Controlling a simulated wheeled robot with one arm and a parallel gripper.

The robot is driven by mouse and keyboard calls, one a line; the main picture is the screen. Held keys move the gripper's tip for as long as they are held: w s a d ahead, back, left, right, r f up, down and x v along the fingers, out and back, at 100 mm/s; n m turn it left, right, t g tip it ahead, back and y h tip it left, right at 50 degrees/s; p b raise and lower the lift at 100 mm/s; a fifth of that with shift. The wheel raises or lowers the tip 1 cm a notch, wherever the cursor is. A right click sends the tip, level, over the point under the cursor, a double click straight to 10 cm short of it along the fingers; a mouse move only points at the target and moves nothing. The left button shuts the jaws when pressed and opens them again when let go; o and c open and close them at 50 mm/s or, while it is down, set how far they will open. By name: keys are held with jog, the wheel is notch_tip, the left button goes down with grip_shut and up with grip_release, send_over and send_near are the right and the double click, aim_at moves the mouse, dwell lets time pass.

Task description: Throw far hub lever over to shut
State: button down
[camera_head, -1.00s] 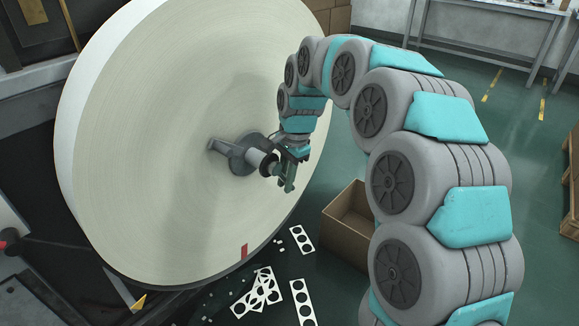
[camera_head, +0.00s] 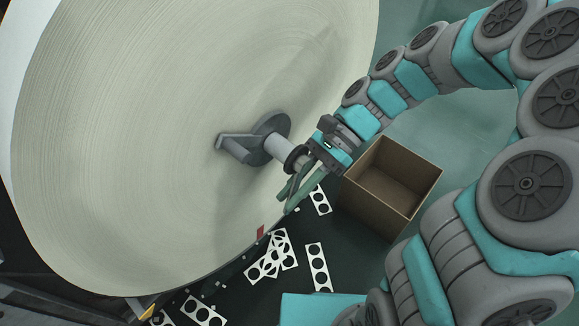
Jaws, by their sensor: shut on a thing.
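A grey hub (camera_head: 270,135) with a round flange sits at the middle of a large cream paper roll (camera_head: 130,130). A grey arm (camera_head: 237,150) sticks out from the flange to the left. A pale shaft with a dark collar (camera_head: 295,158) points out to the lower right. My gripper (camera_head: 288,196) is at the outer end of this shaft, its green fingers pointing down and left. It is shut on the hub lever, which is mostly hidden by the fingers, so its angle cannot be told.
An open, empty cardboard box (camera_head: 392,185) stands on the green floor just right of my gripper. Punched white strips (camera_head: 318,266) and scraps lie below the roll. A red tab (camera_head: 261,231) marks the roll's lower edge. My arm fills the right side.

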jog(key=shift+s+a+r+g+y+p, duration=0.2)
jog(key=shift+s+a+g+y+p, duration=0.2)
jog(key=shift+g+y, duration=0.25)
jog(key=c, duration=0.8)
grip_release()
jog(key=shift+s, duration=0.1)
jog(key=shift+c, duration=0.2)
jog(key=v, duration=0.8)
jog(key=shift+b, duration=0.3)
jog(key=shift+f, duration=0.1)
